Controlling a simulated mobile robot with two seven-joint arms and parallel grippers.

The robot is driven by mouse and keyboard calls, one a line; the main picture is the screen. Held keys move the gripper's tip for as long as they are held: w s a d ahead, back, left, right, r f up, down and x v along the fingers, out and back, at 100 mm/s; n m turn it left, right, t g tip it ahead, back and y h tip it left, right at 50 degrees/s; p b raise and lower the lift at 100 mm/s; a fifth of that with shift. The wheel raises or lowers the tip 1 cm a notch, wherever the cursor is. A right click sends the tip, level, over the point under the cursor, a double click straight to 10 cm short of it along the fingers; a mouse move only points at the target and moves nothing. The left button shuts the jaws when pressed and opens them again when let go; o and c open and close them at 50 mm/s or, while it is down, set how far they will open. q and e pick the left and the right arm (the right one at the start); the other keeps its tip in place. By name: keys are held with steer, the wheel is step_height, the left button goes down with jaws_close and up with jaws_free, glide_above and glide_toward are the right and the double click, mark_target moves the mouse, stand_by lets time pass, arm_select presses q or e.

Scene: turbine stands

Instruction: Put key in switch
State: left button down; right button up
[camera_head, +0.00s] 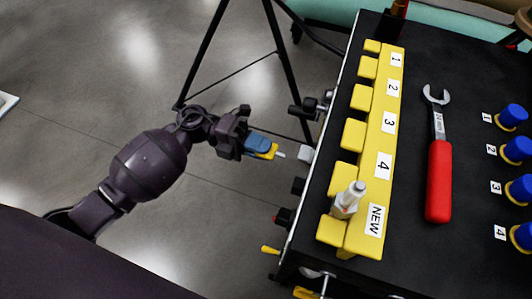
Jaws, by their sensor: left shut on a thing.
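My left gripper (243,140) comes in from the left and is shut on a key (263,148) with a blue and yellow body and a thin pale tip. The tip points right, toward a small light grey block (306,153) on the near side of the black table, which looks like the switch. A narrow gap shows between tip and block. The slot of the block cannot be made out. My right gripper is out of view.
The black table (414,235) carries a yellow rack (383,150) labelled 1 to 4 and NEW, with a pale plug-like part (349,198) at NEW. A red-handled wrench (439,180) and blue knobs (512,115) lie beyond. Black fittings stick out from the side. A black stand (204,55) stands behind my gripper.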

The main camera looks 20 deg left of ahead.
arm_select(q)
steer(key=shift+s+d+r+m+t, duration=0.1)
steer(key=shift+d+r+m, duration=0.25)
steer(key=shift+r+m, duration=0.35)
steer(key=shift+s+d+r+m+t, duration=0.1)
steer(key=shift+d+r+m, duration=0.3)
steer(key=shift+r+m, duration=0.25)
steer(key=shift+s+d+r+m+t, duration=0.1)
steer(key=shift+d+r+m, duration=0.35)
steer(key=shift+m, duration=0.4)
steer(key=shift+a, duration=0.1)
steer(key=shift+d+r+p, duration=0.1)
steer(key=shift+d+p, duration=0.55)
steer(key=shift+d, duration=0.7)
stand_by(0.8)
steer(key=c, duration=1.6)
jaws_free()
steer(key=o, duration=0.5)
steer(key=shift+d, duration=0.35)
steer(key=shift+a, duration=0.2)
steer(key=shift+o, duration=0.8)
steer(key=shift+a, duration=0.1)
